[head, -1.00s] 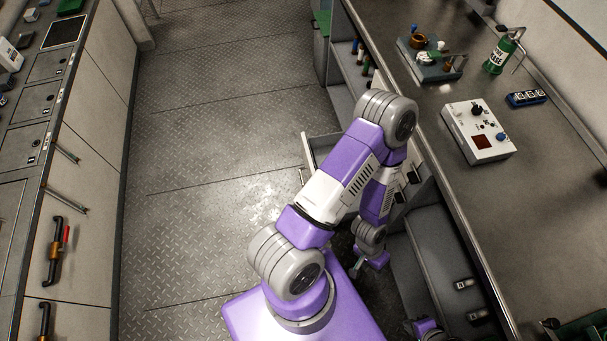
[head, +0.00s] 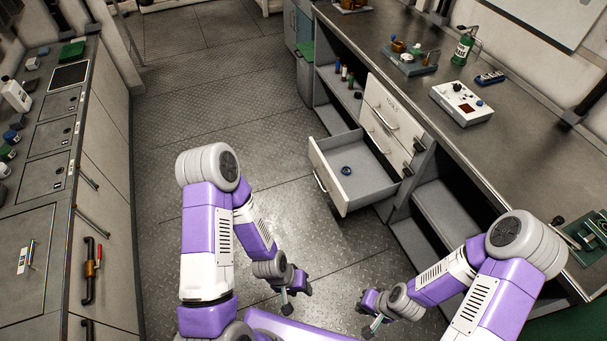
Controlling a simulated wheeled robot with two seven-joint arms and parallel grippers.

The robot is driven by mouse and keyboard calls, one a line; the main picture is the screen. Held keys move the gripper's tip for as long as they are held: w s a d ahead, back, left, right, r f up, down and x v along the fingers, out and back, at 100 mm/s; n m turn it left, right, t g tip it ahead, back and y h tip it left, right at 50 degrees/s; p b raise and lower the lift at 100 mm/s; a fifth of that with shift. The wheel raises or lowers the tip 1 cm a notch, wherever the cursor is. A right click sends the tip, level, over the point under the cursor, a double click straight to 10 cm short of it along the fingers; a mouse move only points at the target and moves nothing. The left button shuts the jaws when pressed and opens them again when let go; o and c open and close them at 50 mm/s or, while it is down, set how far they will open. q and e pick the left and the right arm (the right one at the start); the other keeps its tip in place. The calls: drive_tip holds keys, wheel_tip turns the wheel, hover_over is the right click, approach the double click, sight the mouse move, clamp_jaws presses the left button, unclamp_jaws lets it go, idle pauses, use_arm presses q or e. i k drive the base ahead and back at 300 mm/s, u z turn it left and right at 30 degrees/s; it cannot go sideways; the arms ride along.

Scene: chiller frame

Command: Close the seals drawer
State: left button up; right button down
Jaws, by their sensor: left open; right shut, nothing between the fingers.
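The seals drawer (head: 337,194) is pulled out from the drawer unit (head: 392,122) under the right-hand bench. It is white outside and grey inside, with a bar handle on its front, and a small blue ring (head: 346,170) lies in it. My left gripper (head: 290,302) is open and empty, low in front of the drawer and apart from it. My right gripper (head: 371,328) is shut and empty, lower and to the right, also apart from the drawer. The closed drawers above have handles and a label too small to read fully.
Open shelves flank the drawer unit. A cabinet row (head: 105,190) with protruding handles runs along the left. The metal floor (head: 210,110) between is clear.

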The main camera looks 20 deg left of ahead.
sight(368, 183)
drive_tip(key=u, duration=0.45)
drive_tip(key=i, duration=1.15)
drive_tip(key=z, duration=1.1)
drive_tip(key=k, duration=0.45)
drive_tip(key=z, duration=0.35)
